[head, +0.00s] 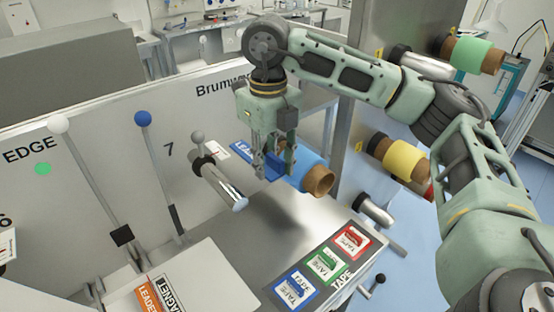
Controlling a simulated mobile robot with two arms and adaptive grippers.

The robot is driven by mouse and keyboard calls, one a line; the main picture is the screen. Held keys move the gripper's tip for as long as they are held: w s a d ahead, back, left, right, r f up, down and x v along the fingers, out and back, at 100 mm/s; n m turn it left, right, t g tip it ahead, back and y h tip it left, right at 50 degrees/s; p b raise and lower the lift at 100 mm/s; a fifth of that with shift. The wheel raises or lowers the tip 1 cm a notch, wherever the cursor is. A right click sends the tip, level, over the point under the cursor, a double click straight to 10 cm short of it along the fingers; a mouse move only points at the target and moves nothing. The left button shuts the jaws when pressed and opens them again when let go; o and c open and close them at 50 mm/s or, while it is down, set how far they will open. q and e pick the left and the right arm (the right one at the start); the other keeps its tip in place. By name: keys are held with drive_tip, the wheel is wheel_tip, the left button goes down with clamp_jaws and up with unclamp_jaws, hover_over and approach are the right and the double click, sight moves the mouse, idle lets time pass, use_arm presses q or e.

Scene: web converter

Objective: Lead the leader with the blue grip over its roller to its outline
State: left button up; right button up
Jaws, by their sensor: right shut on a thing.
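My right gripper (272,168) points down, shut on the leader with the blue grip (246,158). The grip is a flat blue piece with white letters, partly hidden by the fingers. Just right of it is a blue roll (306,167) on a brown core; the fingers hide where the two meet. A metal roller (222,187) sticks out from the white panel, left of and slightly below my gripper. A small white label with red marking (216,149) is on the panel behind it. I cannot make out the outline for the blue leader. My left gripper is out of view.
Two levers, one white-knobbed (59,124) and one blue-knobbed (143,119), rise at the left. Red (347,242), green (326,265) and blue (297,288) tape pads lie at the front. A yellow roll (405,161) and a green roll (480,56) are at the right.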

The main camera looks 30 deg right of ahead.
drive_tip(key=shift+s+a+r+p, duration=0.1)
drive_tip(key=shift+a+r+p, duration=0.5)
drive_tip(key=shift+a+r, duration=0.35)
drive_tip(key=s+a+b, duration=0.1)
drive_tip(key=s+a, duration=0.1)
drive_tip(key=a, duration=1.3)
drive_tip(key=shift+f+b, duration=0.2)
drive_tip(key=shift+b, duration=0.2)
drive_tip(key=shift+s+a, duration=0.1)
drive_tip(key=s+a+f+b, duration=0.1)
drive_tip(key=a+f+b, duration=0.5)
drive_tip(key=a+f, duration=0.2)
drive_tip(key=shift+a+b, duration=0.3)
drive_tip(key=shift+b, duration=0.1)
drive_tip(key=shift+s, duration=0.1)
